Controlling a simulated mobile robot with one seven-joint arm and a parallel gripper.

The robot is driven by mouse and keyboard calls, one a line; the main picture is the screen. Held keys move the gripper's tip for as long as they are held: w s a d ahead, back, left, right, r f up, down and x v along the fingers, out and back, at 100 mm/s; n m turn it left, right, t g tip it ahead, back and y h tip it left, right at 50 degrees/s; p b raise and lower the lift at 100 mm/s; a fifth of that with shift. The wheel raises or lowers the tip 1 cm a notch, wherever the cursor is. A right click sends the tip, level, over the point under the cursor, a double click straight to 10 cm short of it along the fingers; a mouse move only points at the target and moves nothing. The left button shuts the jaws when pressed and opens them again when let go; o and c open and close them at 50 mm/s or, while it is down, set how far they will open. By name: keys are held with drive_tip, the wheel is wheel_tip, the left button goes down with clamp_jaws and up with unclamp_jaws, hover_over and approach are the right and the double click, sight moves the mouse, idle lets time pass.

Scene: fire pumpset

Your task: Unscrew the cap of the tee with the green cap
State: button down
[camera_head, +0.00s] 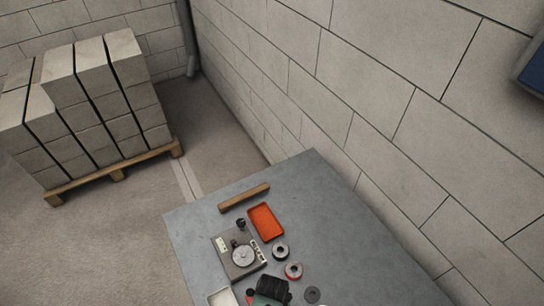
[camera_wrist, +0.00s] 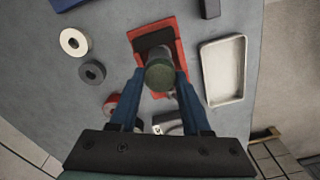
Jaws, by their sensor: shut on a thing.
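In the wrist view, my gripper (camera_wrist: 160,82) has its two blue fingers on either side of a round green cap (camera_wrist: 160,75) and is shut on it. The cap sits at the near end of a grey tee body (camera_wrist: 157,53), which is mostly hidden behind it. The tee is at a red holder (camera_wrist: 143,36) on the grey table. I cannot tell how far the cap is turned on its thread. In the head view, the cap and tee cannot be made out clearly.
A white tray (camera_wrist: 207,75) stands right of the holder. A white ring (camera_wrist: 64,41), a grey ring (camera_wrist: 84,70) and a red-edged part (camera_wrist: 107,103) lie left. In the head view, an orange tray (camera_head: 265,221), a wooden bar (camera_head: 244,197) and a boxy device (camera_head: 224,252) are on the table.

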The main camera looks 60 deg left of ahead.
drive_tip(key=n, duration=0.4)
drive_tip(key=shift+n+p, duration=0.3)
drive_tip(key=shift+p, duration=0.05)
drive_tip(key=shift+n, duration=0.3)
drive_tip(key=n, duration=0.4)
drive_tip(key=shift+p, duration=0.4)
drive_tip(key=shift+r+n, duration=0.1)
drive_tip(key=shift+n, duration=2.1)
